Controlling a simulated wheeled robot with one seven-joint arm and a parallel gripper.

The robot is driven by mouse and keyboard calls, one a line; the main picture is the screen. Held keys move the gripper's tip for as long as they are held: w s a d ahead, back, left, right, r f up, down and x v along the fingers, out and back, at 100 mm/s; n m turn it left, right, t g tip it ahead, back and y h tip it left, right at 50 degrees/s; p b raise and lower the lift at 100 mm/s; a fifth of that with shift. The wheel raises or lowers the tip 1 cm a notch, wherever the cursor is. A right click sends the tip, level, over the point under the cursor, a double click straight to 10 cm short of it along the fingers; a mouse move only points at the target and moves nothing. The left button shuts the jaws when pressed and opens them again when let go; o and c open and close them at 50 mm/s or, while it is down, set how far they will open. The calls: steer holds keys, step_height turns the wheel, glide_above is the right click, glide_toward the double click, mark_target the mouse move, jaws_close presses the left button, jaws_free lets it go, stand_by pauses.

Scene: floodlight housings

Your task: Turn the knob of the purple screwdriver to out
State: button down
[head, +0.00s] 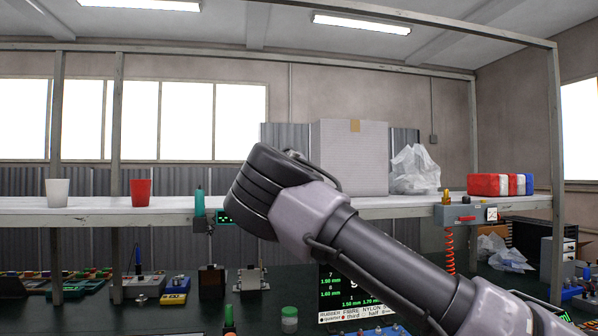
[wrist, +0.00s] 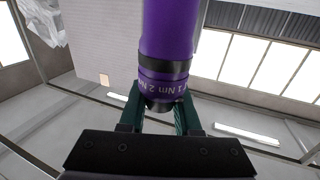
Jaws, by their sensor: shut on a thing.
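The purple screwdriver (wrist: 168,35) fills the top middle of the wrist view. It has a black band and, below that, a purple ring with a scale reading "1 Nm 2 Nm". My gripper (wrist: 160,103) has its dark green fingers on either side of this ringed end and is shut on it. The fingertips and the knob's far side are partly hidden, and I cannot read the knob's setting. In the head view my arm covers the middle right, and neither the purple screwdriver nor my gripper shows there.
A teal screwdriver (head: 199,203) stands beside a small green display. The shelf (head: 100,204) holds a white cup (head: 57,192), a red cup (head: 140,192), a large box (head: 353,155) and a plastic bag (head: 415,168). The dark bench below holds several tools and a screen.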

steer(key=shift+d+m+h, duration=0.25)
steer(key=shift+m+h, duration=0.65)
steer(key=shift+h, duration=0.5)
steer(key=c, duration=0.6)
jaws_free()
steer(key=v, duration=1.1)
steer(key=shift+r, duration=0.2)
